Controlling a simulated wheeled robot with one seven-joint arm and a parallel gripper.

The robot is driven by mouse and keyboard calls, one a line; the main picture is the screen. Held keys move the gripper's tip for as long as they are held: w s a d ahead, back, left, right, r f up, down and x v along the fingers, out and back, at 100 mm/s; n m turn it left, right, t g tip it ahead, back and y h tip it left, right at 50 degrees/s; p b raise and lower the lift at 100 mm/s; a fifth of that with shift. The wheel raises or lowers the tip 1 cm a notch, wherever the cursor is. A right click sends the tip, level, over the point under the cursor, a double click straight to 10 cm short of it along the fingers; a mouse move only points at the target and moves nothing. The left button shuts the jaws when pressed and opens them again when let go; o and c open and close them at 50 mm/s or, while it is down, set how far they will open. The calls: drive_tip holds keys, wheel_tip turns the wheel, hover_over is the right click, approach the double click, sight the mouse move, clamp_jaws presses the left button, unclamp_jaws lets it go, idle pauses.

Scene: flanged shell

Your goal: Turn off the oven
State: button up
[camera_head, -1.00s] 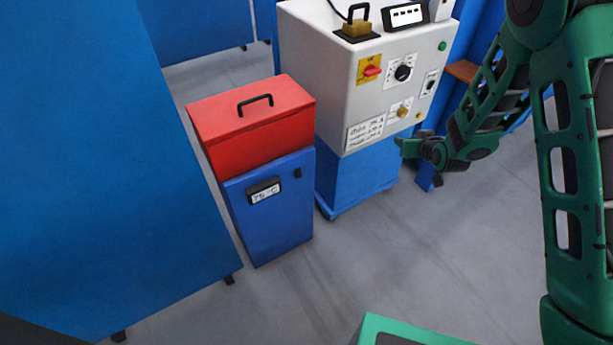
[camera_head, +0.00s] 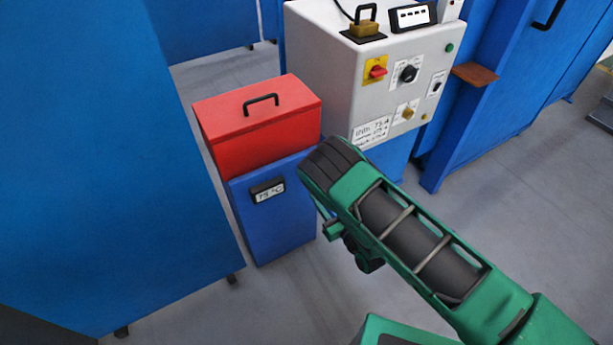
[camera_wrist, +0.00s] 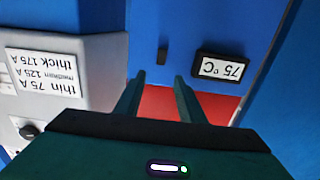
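The oven is a blue box (camera_head: 275,222) with a red lid (camera_head: 250,120) and a display (camera_head: 268,191) reading 75 °C. The wrist view shows its front upside down, with the display (camera_wrist: 221,69) and a small black switch (camera_wrist: 162,54) beside it. In the head view my arm hides that switch. My gripper (camera_wrist: 160,77) is in front of the oven. Its two fingers are apart with nothing between them, and the switch appears just beyond the tips, roughly in line with the gap. I cannot tell the exact distance, but no contact shows.
A grey control cabinet (camera_head: 325,75) with a red-and-yellow switch, knobs and a label stands to the right of the oven. A large blue panel (camera_head: 90,170) stands at the left. The grey floor (camera_head: 510,205) is open at the right.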

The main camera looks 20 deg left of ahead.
drive_tip(key=x, duration=1)
drive_tip(key=shift+w+a, duration=0.15)
drive_tip(key=shift+a, duration=0.15)
drive_tip(key=shift+c, duration=0.6)
